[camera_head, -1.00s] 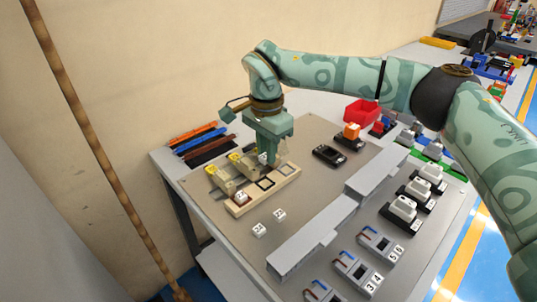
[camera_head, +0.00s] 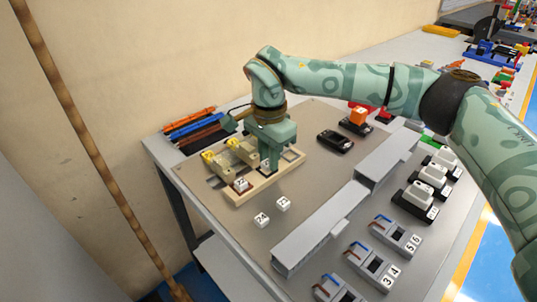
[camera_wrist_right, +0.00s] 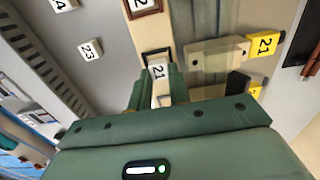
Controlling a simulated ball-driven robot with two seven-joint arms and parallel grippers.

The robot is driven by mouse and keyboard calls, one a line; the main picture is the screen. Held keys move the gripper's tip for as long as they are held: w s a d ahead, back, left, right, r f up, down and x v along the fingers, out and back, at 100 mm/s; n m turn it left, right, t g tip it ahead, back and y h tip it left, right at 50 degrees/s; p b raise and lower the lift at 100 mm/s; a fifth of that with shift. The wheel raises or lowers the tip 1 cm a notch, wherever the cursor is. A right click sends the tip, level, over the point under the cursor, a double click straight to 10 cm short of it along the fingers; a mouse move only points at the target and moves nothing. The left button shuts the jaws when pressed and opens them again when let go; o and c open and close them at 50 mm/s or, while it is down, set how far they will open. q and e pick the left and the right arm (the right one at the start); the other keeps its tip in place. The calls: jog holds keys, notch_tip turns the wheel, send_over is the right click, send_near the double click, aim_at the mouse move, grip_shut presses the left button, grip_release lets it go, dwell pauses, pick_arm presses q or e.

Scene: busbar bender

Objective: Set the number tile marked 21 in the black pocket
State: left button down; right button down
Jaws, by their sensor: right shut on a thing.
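My right gripper (camera_head: 267,166) is over the middle of the beige tray (camera_head: 236,201), pointing down. It is shut on a white tile marked 21 (camera_wrist_right: 158,72), which shows between its fingers in the right wrist view. The fingers and tile cover the middle pocket, so the black pocket is mostly hidden. I cannot tell whether the tile rests in it or is just above. A brown pocket (camera_wrist_right: 157,9) at the tray's near end holds another white tile (camera_head: 241,185). My left gripper is not in view.
Loose tiles marked 23 (camera_head: 283,203) and 24 (camera_head: 261,219) lie on the board in front of the tray. Beige blocks with yellow tags (camera_wrist_right: 265,44) stand close behind it. A grey rail (camera_head: 320,228) runs to the right. A black device (camera_head: 335,140) lies beyond.

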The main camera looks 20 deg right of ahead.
jog(key=c, duration=1.4)
grip_release()
jog(key=shift+c, duration=0.2)
jog(key=shift+o, duration=1)
jog(key=shift+d+r, duration=0.1)
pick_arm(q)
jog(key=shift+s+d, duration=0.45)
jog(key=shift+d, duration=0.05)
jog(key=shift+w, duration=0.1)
pick_arm(e)
jog(key=shift+r, duration=0.1)
jog(key=shift+r, duration=0.35)
pick_arm(q)
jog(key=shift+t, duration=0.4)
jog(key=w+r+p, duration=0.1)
jog(key=p, duration=0.1)
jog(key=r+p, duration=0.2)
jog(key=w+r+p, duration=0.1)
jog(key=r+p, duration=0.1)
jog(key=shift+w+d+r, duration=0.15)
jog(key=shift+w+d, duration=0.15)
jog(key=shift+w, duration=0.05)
pick_arm(e)
notch_tip(320, 180, up, 15)
jog(key=shift+r, duration=0.15)
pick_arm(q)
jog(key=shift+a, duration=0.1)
pick_arm(e)
jog(key=shift+s, duration=0.1)
